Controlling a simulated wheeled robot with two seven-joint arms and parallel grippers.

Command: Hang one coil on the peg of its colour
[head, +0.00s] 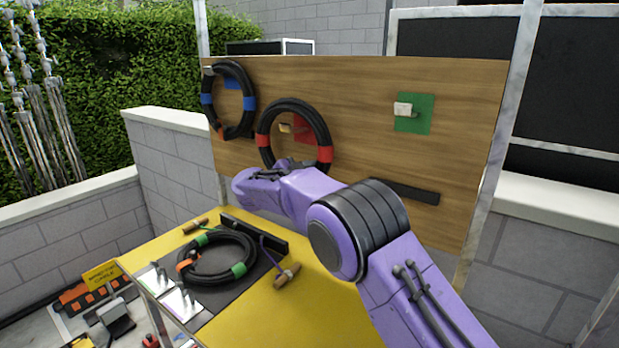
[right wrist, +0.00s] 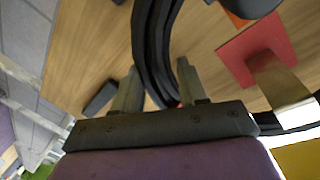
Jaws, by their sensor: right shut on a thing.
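My right gripper (head: 284,166) is shut on the lower part of the black coil with red bands (head: 326,153). In the right wrist view its fingers (right wrist: 158,75) stand either side of the coil (right wrist: 153,40). The coil is upright in front of the wooden board. The peg on the red patch (head: 303,128) shows inside its ring; I cannot tell how far the peg reaches through it. The blue-banded coil (head: 249,102) hangs at the blue patch (head: 233,84). The green-banded coil (head: 238,268) lies on the table. The peg on the green patch (head: 417,122) is bare. My left gripper is not in view.
The wooden board (head: 360,90) stands behind the yellow table (head: 310,320). A black bar (head: 405,191) is on its lower right. A dark mat with an upright black edge (head: 255,236) and a wooden-handled cord (head: 287,275) lies on the table. Orange gear (head: 80,298) is at lower left.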

